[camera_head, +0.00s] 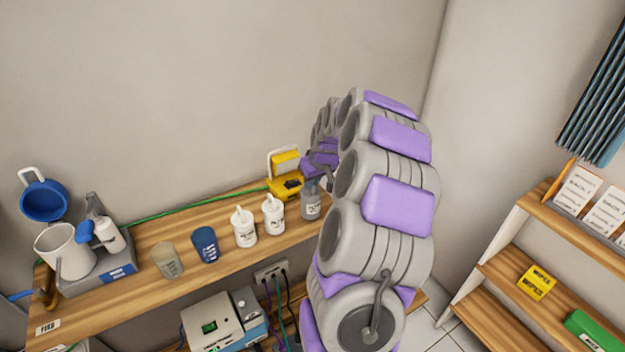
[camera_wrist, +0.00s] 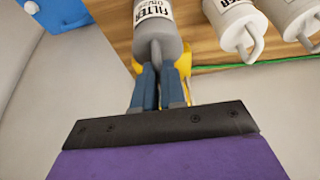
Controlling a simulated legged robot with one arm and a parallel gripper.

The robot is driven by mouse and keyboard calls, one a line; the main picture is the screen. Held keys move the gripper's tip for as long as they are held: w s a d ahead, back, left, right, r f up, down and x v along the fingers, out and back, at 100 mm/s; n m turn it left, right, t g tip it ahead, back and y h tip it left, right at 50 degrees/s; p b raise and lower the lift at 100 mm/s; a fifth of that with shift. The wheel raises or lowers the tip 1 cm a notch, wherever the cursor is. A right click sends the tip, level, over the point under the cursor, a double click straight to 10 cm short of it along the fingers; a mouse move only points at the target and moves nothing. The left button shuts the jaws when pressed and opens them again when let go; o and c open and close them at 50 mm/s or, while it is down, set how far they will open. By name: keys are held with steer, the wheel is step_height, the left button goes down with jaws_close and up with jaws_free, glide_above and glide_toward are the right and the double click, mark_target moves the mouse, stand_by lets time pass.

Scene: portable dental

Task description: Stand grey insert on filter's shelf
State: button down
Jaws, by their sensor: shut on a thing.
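The grey insert (camera_head: 311,207) is a cylinder with a white label, upright near the right end of the wooden wall shelf (camera_head: 228,255). In the wrist view the grey insert (camera_wrist: 158,38) shows a label reading FILTER and a narrow stem. My gripper (camera_wrist: 156,75) is shut on that stem; in the head view my gripper (camera_head: 316,178) is above the insert, partly hidden by my arm. The insert's base is over or on the board; I cannot tell whether it touches.
Two white labelled containers (camera_head: 244,227) (camera_head: 273,214) stand left of the insert. A yellow device (camera_head: 285,185) is close behind it. A blue cup (camera_head: 205,245) and greyish cup (camera_head: 168,261) stand further left. Stepped shelves (camera_head: 530,262) stand at right.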

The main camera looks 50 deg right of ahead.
steer(key=shift+d+f, duration=0.1)
steer(key=shift+a, duration=1)
steer(key=shift+d, duration=0.1)
